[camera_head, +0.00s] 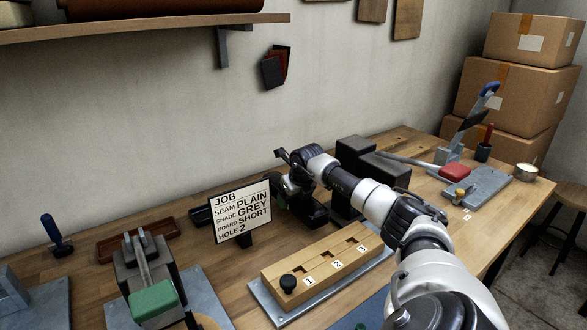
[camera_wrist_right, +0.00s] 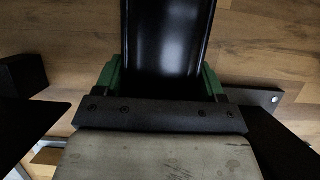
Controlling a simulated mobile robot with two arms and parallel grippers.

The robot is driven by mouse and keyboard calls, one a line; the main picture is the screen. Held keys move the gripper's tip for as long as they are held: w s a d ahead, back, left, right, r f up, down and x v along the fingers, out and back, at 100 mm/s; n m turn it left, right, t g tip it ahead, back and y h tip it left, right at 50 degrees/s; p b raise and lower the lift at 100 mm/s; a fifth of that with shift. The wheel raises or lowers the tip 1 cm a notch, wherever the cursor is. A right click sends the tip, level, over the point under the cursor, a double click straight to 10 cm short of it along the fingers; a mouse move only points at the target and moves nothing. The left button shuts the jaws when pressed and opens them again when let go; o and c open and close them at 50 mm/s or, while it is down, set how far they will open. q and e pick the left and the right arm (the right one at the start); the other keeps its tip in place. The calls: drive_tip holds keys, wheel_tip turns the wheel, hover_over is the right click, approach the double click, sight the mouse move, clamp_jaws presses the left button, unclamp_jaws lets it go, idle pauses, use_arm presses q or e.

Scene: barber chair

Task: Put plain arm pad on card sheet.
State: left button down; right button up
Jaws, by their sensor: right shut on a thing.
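My right gripper (camera_head: 290,182) is over the bench behind the job sign, angled down. In the right wrist view it is shut on a glossy black pad (camera_wrist_right: 168,40), with green pieces close on both sides of it. The pad's visible face is smooth and shows no seam, which fits the plain arm pad. My wrist hides most of the pad in the head view, so I cannot tell whether it touches the bench. Another black padded shape (camera_head: 312,213) shows just below the gripper. I cannot pick out the card sheet. My left gripper is not in view.
The job sign (camera_head: 240,211) reads plain, grey, short, hole 2. A wooden block numbered 1 to 3 (camera_head: 325,262) stands in front, with a black knob at 1. Black blocks (camera_head: 355,150) stand beside my wrist. A green-topped clamp (camera_head: 153,300) is at the left.

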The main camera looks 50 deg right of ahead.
wheel_tip(320, 180, down, 3)
drive_tip(key=shift+r, duration=0.2)
drive_tip(key=shift+f, duration=0.25)
drive_tip(key=o, duration=1.2)
drive_tip(key=shift+f, duration=0.1)
